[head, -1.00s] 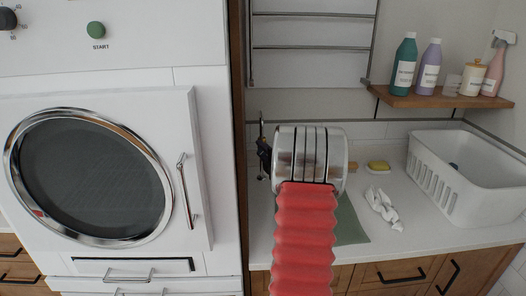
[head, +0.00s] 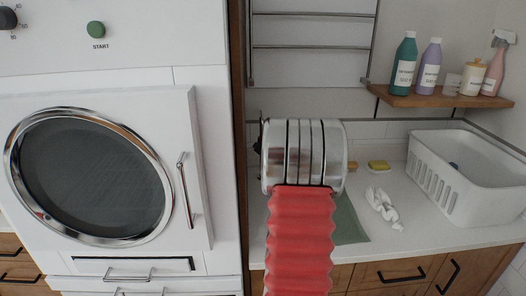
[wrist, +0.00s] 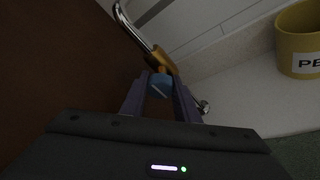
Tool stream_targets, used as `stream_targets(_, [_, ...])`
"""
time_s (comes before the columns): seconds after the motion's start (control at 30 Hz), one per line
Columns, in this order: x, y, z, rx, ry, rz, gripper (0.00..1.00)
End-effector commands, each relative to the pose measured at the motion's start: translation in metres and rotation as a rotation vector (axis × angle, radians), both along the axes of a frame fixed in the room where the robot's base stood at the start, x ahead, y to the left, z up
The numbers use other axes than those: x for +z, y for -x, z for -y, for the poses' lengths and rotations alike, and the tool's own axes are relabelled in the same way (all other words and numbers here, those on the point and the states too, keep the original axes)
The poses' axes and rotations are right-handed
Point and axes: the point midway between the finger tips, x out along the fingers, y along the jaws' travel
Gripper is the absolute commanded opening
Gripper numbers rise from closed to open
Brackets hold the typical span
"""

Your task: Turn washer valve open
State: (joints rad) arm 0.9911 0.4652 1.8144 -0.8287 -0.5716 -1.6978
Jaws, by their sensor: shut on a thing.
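The washer valve shows in the wrist view as a blue handle (wrist: 160,87) below a brass body (wrist: 163,60), with a chrome pipe (wrist: 125,15) running up and left from it. My gripper (wrist: 160,95) has its two purple-grey fingers on either side of the blue handle, shut on it. A pale line marks the handle's face and runs diagonally. In the head view my own arm hides the valve and the gripper, beside the wooden panel (head: 238,120). The washer (head: 205,110) stands to the left with its round door closed.
In the wrist view a yellow pot (wrist: 300,40) stands on the counter at the right, and a small shiny metal piece (wrist: 203,106) lies beside the right finger. In the head view, a white basket (head: 465,180), yellow soap (head: 378,165) and a white cloth (head: 382,205) occupy the counter.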

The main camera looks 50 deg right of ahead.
Motion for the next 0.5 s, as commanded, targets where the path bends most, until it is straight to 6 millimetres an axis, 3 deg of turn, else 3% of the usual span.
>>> stream_targets(0.03, [-0.0069,-0.0012,-0.0035,0.006,-0.002,-0.014,0.06])
stream_targets(0.43, [-0.0072,-0.0005,-0.0028,0.004,0.003,-0.021,0.06])
stream_targets(0.47, [-0.0072,-0.0005,-0.0028,0.004,0.003,-0.021,0.29])
stream_targets(0.5, [-0.0070,-0.0004,-0.0025,0.003,0.002,-0.020,0.31])
